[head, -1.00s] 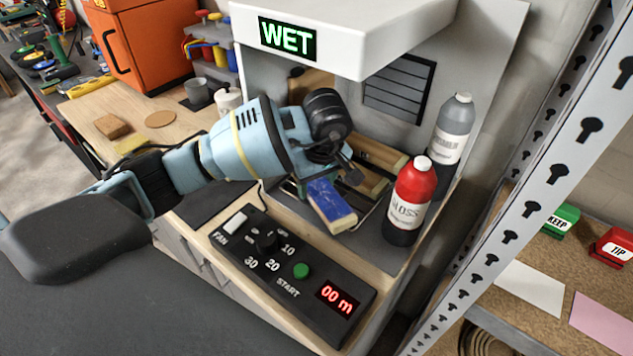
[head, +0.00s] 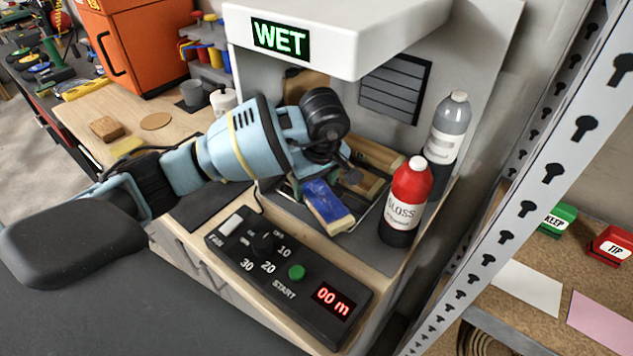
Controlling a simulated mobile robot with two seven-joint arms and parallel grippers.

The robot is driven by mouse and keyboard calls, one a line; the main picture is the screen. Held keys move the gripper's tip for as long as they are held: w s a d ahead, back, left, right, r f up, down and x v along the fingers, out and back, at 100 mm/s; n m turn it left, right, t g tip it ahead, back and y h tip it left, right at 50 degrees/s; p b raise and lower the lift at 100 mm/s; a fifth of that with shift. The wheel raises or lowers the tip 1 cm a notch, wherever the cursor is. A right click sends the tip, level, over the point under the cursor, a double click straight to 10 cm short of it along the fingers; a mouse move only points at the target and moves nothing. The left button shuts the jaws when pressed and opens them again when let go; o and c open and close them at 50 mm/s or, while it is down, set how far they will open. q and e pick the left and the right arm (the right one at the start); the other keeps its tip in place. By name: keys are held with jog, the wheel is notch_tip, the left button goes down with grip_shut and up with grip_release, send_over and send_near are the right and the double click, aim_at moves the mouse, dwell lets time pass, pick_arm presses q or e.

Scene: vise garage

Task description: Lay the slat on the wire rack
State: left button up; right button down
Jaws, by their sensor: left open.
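A short wooden slat with a blue painted top (head: 328,206) lies inside the booth under the WET sign, its bare wood end toward me. It appears to rest on the wire rack (head: 372,212), of which only a thin metal edge shows; the contact beneath is hidden. My left gripper (head: 334,172) is open just above and behind the slat's far end, which it partly hides. I cannot tell whether the fingers touch the slat. My right gripper is not in view.
Other wooden pieces (head: 373,157) lie behind the gripper in the booth. A red GLOSS bottle (head: 408,195) and a grey bottle (head: 448,130) stand close on the right. The control panel (head: 285,270) is in front. The booth hood (head: 385,35) overhangs from above.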

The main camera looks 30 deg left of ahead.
pick_arm(q)
jog(key=shift+s+a+f+g, duration=0.15)
jog(key=shift+s+f, duration=0.15)
jog(key=shift+f, duration=0.25)
jog(key=shift+s+d+f+g, duration=0.15)
jog(key=shift+s+f, duration=0.1)
jog(key=shift+f, duration=0.3)
jog(key=r, duration=0.3)
jog(key=w+r, duration=0.1)
jog(key=shift+a+r, duration=0.15)
jog(key=shift+r, duration=0.25)
jog(key=s+d, duration=0.2)
jog(key=s, duration=0.2)
jog(key=s+d+r, duration=0.1)
jog(key=s+d, duration=0.2)
jog(key=s, duration=0.2)
jog(key=s+d+r, duration=0.1)
jog(key=s+d, duration=0.1)
jog(key=s, duration=0.3)
jog(key=shift+s+d+r+p, duration=0.15)
jog(key=shift+d+r+p, duration=0.05)
jog(key=shift+p, duration=0.1)
